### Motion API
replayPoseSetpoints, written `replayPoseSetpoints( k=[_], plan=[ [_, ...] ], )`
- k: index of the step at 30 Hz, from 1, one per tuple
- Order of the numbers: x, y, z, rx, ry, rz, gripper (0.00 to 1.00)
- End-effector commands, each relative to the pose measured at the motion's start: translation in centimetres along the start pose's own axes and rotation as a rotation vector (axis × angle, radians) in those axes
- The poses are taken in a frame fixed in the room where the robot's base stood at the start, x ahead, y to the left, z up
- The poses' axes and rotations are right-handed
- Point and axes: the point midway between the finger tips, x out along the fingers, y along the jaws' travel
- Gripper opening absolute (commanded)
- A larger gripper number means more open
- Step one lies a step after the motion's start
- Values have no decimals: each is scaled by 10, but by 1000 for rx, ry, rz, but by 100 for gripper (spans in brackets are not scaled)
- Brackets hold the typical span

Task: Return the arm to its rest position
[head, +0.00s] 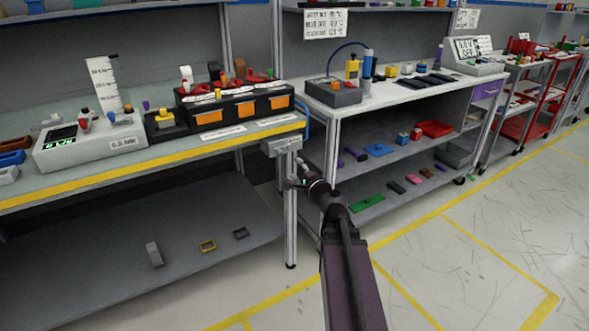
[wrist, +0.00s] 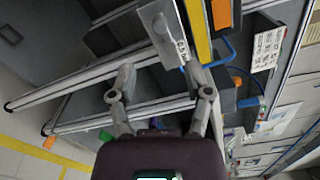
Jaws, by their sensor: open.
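My arm (head: 335,208) reaches forward from the bottom of the head view, its dark purple link running up to the wrist. My gripper (head: 298,183) is small in the head view, in front of the grey leg at the right end of the left workbench. In the wrist view my gripper (wrist: 160,78) has its two grey fingers spread wide apart, with nothing between them. A grey box (wrist: 163,30) on the bench end lies beyond the fingertips. That box also shows in the head view (head: 281,146), just above my gripper.
The left workbench (head: 60,192) has a yellow front edge and carries a dashboard tester (head: 90,146) and an orange-fronted bin unit (head: 238,109). A white-topped shelf bench (head: 420,97) stands right of my gripper. Red carts (head: 535,95) stand farther right. The floor (head: 480,270) at right is clear.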

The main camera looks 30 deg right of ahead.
Motion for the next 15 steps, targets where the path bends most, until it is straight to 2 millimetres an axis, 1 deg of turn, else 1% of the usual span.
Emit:
replayPoseSetpoints(
  k=[7,10,13,15],
  plan=[
    [0,0,0,0,0,0,64],
    [1,2,4,-12,-10,9,64],
    [3,9,13,-47,-35,36,64],
    [5,17,24,-89,-66,67,64]
  ],
)
